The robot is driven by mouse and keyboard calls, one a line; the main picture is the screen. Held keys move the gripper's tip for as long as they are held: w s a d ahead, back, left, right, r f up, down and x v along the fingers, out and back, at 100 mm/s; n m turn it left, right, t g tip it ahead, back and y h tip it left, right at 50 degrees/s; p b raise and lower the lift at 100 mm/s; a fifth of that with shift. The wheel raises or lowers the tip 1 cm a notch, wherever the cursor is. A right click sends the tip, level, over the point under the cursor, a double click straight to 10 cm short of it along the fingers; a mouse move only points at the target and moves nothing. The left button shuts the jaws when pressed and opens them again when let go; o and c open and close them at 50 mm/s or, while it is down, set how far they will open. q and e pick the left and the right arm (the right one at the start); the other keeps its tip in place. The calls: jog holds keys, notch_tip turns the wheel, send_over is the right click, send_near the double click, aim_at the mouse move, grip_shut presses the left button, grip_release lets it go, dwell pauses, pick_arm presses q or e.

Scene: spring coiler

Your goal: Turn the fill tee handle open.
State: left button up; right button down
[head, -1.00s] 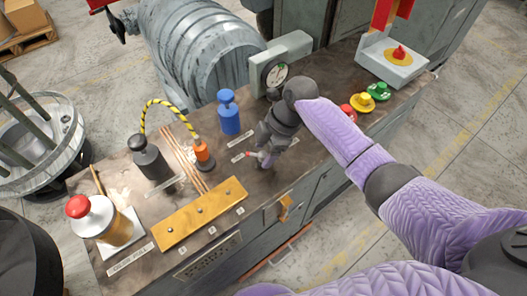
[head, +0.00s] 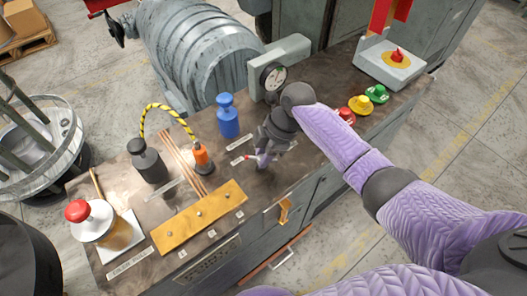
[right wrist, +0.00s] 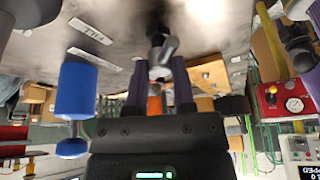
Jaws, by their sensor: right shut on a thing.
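The fill tee handle (right wrist: 161,62), a small grey metal tee, stands between the two purple fingers of my right gripper (right wrist: 160,88) in the right wrist view. The gripper is shut on it. In the head view my right gripper (head: 262,160) reaches down to the bench top beside a small red-tipped part (head: 247,157). The fingers and hand hide most of the handle there, and I cannot read its angle. A "FILL" label (right wrist: 90,30) is on the bench top in the wrist view. My left gripper is not in view.
A blue bottle-shaped part (head: 228,116) stands left of the gripper. A round gauge (head: 273,76) is just behind it. Red, yellow and green buttons (head: 361,105) sit to the right. A brass bar (head: 199,217) and an orange-topped fitting (head: 202,157) are at the left front.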

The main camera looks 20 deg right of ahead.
jog(key=shift+r+p, duration=0.2)
jog(key=shift+p, duration=0.1)
jog(key=m+t+p, duration=0.1)
jog(key=m+p, duration=0.2)
jog(key=m+t+p, duration=0.1)
jog(key=m+p, duration=0.3)
jog(key=shift+s+a+r+h, duration=0.1)
jog(key=shift+s+h, duration=0.05)
jog(key=shift+h, duration=0.25)
jog(key=m+t+p, duration=0.1)
jog(key=m+p, duration=0.1)
jog(key=shift+m+h+p, duration=0.35)
jog(key=shift+m+h, duration=0.05)
jog(key=m+t+h+p, duration=0.1)
jog(key=m+p, duration=0.1)
jog(key=m, duration=0.1)
jog(key=shift+a, duration=0.15)
jog(key=m+h+p, duration=0.1)
jog(key=m, duration=0.2)
jog(key=shift+f, duration=0.2)
jog(key=shift+m+h, duration=0.3)
jog(key=shift+m, duration=0.7)
